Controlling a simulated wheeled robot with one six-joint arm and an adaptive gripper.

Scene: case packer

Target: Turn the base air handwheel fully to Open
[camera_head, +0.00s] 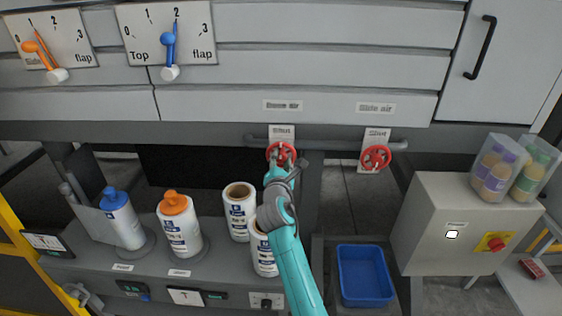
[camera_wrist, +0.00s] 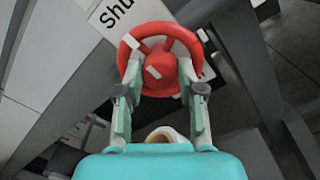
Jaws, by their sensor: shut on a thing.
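The base air handwheel (camera_head: 283,151) is a small red wheel on a pipe under the label "Base air" (camera_head: 282,105). A plate above it reads "Shut" (camera_head: 281,132). My gripper (camera_head: 278,163) is at this wheel, with the arm partly covering it. The plate (camera_wrist: 118,16) shows part of "Shut". Exact finger contact is partly hidden.
A second red handwheel (camera_head: 375,157), the side air one, is to the right. Below stand white bottles with a blue cap (camera_head: 120,218) and an orange cap (camera_head: 178,225), and label rolls (camera_head: 239,212). A blue bin (camera_head: 364,275) and a grey cabinet (camera_head: 432,225) are to the right.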

